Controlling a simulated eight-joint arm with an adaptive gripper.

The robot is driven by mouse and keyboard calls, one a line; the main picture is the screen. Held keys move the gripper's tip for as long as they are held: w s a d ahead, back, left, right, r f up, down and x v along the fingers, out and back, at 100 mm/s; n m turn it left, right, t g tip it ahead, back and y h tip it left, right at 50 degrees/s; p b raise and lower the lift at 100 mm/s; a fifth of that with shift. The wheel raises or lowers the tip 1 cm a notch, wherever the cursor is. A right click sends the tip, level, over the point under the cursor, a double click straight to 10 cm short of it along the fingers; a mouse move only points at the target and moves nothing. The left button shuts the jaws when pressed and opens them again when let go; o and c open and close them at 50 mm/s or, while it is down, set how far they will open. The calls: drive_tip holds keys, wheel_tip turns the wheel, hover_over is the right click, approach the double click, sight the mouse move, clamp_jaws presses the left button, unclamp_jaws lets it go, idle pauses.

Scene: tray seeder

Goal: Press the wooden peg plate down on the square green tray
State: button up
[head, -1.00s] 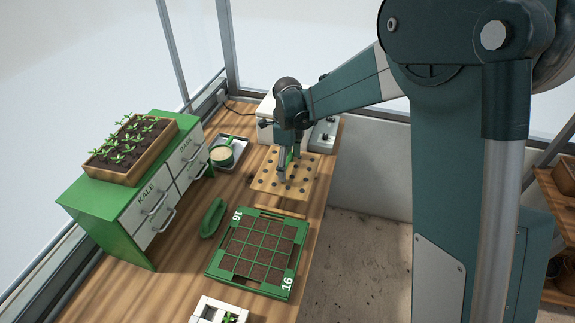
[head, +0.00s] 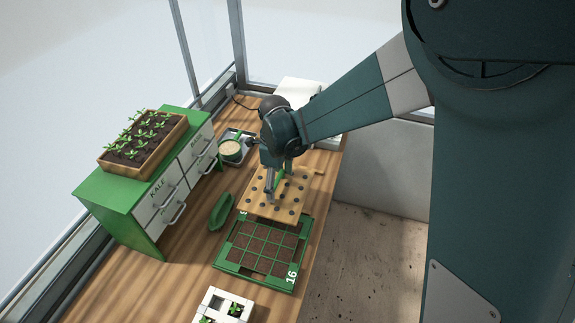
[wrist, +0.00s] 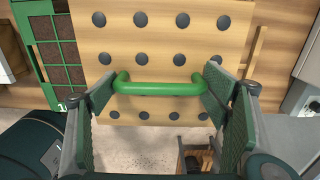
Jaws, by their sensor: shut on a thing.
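The wooden peg plate (head: 258,207) is a pale square board with dark round spots and a green bar handle. My gripper (head: 276,183) is shut on the handle (wrist: 160,87), which spans between its two fingers in the wrist view. The plate appears raised above the bench and overlaps the far edge of the square green tray (head: 229,266). The tray lies flat, with a grid over dark soil cells and a white 16 on its near right corner. The plate hides the tray's far edge. Part of the tray also shows at the left of the wrist view (wrist: 54,50).
A green drawer cabinet (head: 120,205) with a seedling box (head: 150,150) stands at the left. A green scoop-like object (head: 221,212) lies beside the tray. The bench's right edge is close to the tray.

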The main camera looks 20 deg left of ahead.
drive_tip(key=s+d+r+p, duration=0.1)
drive_tip(key=s+p, duration=0.2)
drive_tip(key=s, duration=1.3)
drive_tip(key=shift+r+p, duration=0.25)
drive_tip(key=shift+p, duration=0.05)
drive_tip(key=shift+d+f, duration=0.1)
drive_tip(key=shift+f, duration=0.15)
drive_tip(key=shift+f+b, duration=1.55)
drive_tip(key=shift+f, duration=1.3)
drive_tip(key=shift+f+b, duration=0.9)
drive_tip(key=shift+f, duration=0.1)
drive_tip(key=shift+f+b, duration=0.45)
drive_tip(key=shift+b, duration=0.2)
drive_tip(key=shift+r, duration=0.2)
wheel_tip(320, 180, up, 9)
drive_tip(key=p, duration=0.4)
drive_tip(key=shift+f+p, duration=0.2)
drive_tip(key=shift+p, duration=0.1)
idle(0.5)
